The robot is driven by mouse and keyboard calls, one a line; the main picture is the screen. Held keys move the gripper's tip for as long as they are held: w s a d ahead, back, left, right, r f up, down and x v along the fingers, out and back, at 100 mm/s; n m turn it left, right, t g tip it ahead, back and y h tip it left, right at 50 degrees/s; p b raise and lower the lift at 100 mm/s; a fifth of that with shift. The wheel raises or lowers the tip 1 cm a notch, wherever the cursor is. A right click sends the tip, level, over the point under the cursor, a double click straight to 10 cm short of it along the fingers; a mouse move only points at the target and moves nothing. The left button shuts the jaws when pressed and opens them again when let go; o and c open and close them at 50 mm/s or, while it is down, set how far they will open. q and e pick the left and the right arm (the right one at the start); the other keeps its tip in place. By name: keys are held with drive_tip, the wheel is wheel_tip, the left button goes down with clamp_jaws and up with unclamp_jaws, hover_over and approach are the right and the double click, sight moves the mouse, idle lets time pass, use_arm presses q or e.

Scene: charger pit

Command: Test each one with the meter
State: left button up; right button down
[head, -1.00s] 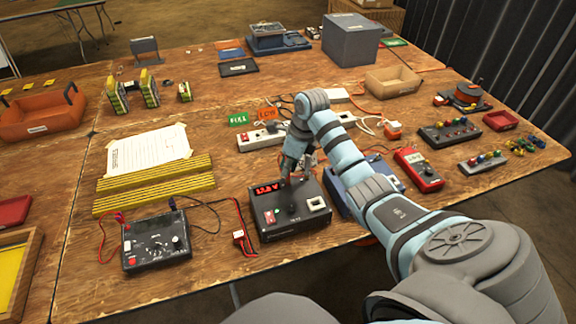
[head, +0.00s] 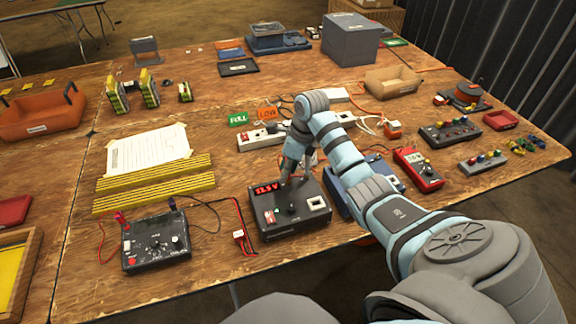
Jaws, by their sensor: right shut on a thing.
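A black box (head: 310,222) with a lit red number display (head: 266,188), a knob and a white-framed socket stands near the front middle of the table. My right gripper (head: 297,174) points down over its back edge. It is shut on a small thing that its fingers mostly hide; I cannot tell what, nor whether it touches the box. A dark meter (head: 156,243) with a dial and red and black leads lies at the front left. Green FULL (head: 238,119) and orange LOW (head: 267,113) cards stand behind the box. My left gripper is not in view.
Yellow striped strips (head: 153,184) and a paper sheet (head: 148,150) lie left of centre. A power strip (head: 260,138) with cables is behind the box. A blue unit (head: 340,200) and a red device (head: 418,169) stand to the right. An orange bin (head: 40,122) is far left.

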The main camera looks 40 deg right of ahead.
drive_tip(key=c, duration=1.5)
unclamp_jaws()
drive_tip(key=shift+c, duration=0.2)
drive_tip(key=shift+o, duration=0.4)
drive_tip(key=shift+o, duration=1.2)
drive_tip(key=p+v, duration=0.2)
drive_tip(key=w+p+v, duration=0.1)
drive_tip(key=p+v, duration=0.1)
drive_tip(key=v, duration=0.1)
drive_tip(key=a+p+v, duration=0.1)
drive_tip(key=p+v, duration=0.1)
drive_tip(key=shift+w+d+r+p, duration=0.1)
drive_tip(key=shift+w+r+p, duration=0.25)
drive_tip(key=shift+r, duration=0.15)
drive_tip(key=shift+s+f, duration=0.1)
